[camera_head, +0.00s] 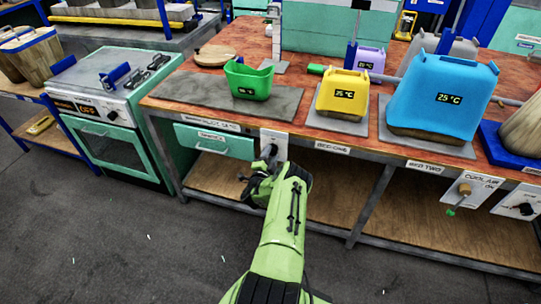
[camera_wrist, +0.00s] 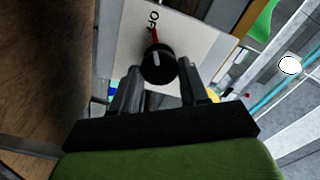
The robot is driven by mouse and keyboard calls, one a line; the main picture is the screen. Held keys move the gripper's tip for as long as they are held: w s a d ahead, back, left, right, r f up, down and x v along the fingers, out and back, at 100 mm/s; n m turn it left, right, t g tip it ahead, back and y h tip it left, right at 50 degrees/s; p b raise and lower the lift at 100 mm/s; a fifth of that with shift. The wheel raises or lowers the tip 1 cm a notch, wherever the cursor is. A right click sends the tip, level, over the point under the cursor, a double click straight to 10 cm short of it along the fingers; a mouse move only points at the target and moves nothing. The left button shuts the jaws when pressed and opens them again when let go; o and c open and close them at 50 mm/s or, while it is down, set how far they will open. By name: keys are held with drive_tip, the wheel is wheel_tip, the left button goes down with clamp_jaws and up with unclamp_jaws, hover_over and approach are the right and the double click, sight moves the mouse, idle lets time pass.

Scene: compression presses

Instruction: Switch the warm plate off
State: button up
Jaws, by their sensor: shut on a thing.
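The warm plate (camera_head: 273,107) is a flat grey slab on the bench, with a green tub (camera_head: 247,82) on it. A white switch panel (camera_head: 281,139) is on the bench front below it. In the wrist view, the panel (camera_wrist: 199,29) carries a round black knob (camera_wrist: 158,62) with a pale line on its face. A red mark (camera_wrist: 154,34) lies beside lettering that seems to read OFF. My gripper (camera_wrist: 161,80) has its fingers either side of the knob and is shut on it. In the head view, my gripper (camera_head: 262,171) and arm partly hide the panel.
A yellow tub (camera_head: 338,110) and a blue tub (camera_head: 446,88), both showing 25 °C, stand right of the warm plate. A wooden knob (camera_head: 464,189) is on the cool-air panel at right. A green oven (camera_head: 110,140) stands left. Open floor lies in front.

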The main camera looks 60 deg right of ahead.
drive_tip(key=shift+a+f, duration=0.15)
drive_tip(key=o, duration=1)
drive_tip(key=shift+o, duration=0.2)
drive_tip(key=s+a+p, duration=0.2)
drive_tip(key=a+p, duration=0.4)
drive_tip(key=a, duration=0.9)
drive_tip(key=shift+s+a+p, duration=0.2)
drive_tip(key=shift+a+p, duration=0.05)
drive_tip(key=shift+p, duration=0.05)
